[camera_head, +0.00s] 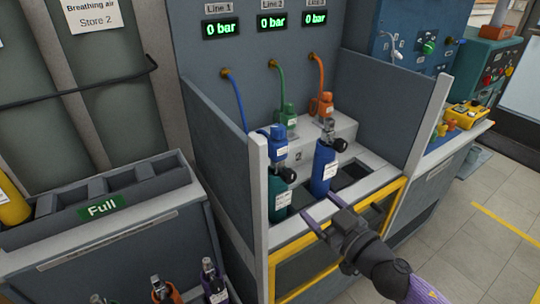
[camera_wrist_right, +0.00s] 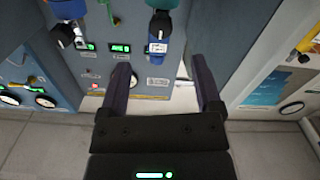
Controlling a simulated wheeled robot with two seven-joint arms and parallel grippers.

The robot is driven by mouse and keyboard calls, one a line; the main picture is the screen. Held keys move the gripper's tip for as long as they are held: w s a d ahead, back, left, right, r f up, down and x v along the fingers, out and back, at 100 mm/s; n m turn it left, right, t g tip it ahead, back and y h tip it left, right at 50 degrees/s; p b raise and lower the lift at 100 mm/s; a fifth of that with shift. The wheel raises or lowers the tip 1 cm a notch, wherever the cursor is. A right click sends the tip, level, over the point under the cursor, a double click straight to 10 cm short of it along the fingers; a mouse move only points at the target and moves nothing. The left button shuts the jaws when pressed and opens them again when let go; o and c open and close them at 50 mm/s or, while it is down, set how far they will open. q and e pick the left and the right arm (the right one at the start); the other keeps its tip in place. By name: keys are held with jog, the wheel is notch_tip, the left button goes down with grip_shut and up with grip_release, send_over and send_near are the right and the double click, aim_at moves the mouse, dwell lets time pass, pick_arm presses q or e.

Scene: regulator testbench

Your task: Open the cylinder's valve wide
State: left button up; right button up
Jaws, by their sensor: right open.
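A teal cylinder (camera_head: 280,204) stands in the bench's left slot, with a blue regulator (camera_head: 277,143) at its top and a black round valve knob (camera_head: 288,175) on its right side. A blue cylinder (camera_head: 324,171) with a white label stands to its right, with a metal valve and black knob (camera_head: 340,145). The task does not tell which cylinder is meant. My right gripper (camera_head: 318,208) is open and empty, in front of and below the blue cylinder. In the right wrist view, the blue cylinder (camera_wrist_right: 162,27) shows beyond the open fingers. My left gripper is not in view.
Three displays (camera_head: 271,22) read 0 bar. Green (camera_head: 288,116) and orange (camera_head: 321,105) regulators hang on hoses. Grey side walls (camera_head: 381,103) flank the bay, with a yellow frame (camera_head: 300,284) at its front. A rack marked Full (camera_head: 146,205) stands left; floor is free at right.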

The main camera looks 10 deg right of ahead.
aim_at(292, 179)
jog(key=x, duration=0.6)
jog(key=b+x, duration=0.1)
jog(key=x, duration=0.3)
jog(key=shift+a+r, duration=0.1)
jog(key=shift+r, duration=0.25)
